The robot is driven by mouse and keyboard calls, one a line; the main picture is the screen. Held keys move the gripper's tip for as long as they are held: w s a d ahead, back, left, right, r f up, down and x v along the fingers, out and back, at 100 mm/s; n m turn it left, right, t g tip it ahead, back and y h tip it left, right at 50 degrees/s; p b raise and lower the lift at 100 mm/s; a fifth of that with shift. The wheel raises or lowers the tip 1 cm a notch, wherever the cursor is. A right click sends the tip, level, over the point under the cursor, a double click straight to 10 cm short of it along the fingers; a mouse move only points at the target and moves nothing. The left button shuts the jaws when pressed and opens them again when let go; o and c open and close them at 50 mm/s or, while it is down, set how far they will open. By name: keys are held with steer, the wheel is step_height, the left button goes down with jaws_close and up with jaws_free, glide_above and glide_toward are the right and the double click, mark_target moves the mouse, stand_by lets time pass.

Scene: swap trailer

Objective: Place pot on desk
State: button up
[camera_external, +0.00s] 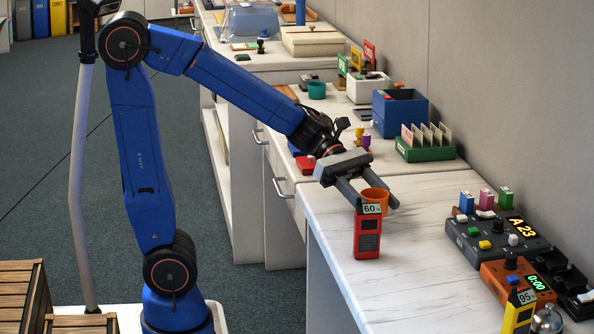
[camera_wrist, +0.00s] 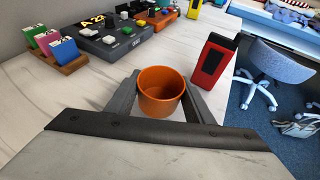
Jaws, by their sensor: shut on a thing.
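The orange pot (camera_external: 375,200) is upright at the white desk (camera_external: 420,270), near its left edge. My gripper (camera_external: 377,203) is shut on the pot, with one finger on each side of it. In the wrist view the pot (camera_wrist: 160,90) sits between the two grey fingers of my gripper (camera_wrist: 160,98), its open rim facing up. The pot's base is low, at or just above the desk top; I cannot tell if it touches. A red device (camera_external: 367,230) partly hides the pot's lower front in the outside view.
The red device (camera_wrist: 213,60) stands close beside my gripper. A dark control panel (camera_external: 497,240) and an orange timer (camera_external: 517,282) sit at the right. A green card holder (camera_external: 427,153) and a blue box (camera_external: 400,112) stand behind. The middle of the desk is clear.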

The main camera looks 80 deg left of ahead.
steer(key=shift+s+a, duration=0.25)
steer(key=shift+a, duration=0.2)
steer(key=shift+s+a, duration=0.2)
steer(key=shift+a, duration=0.25)
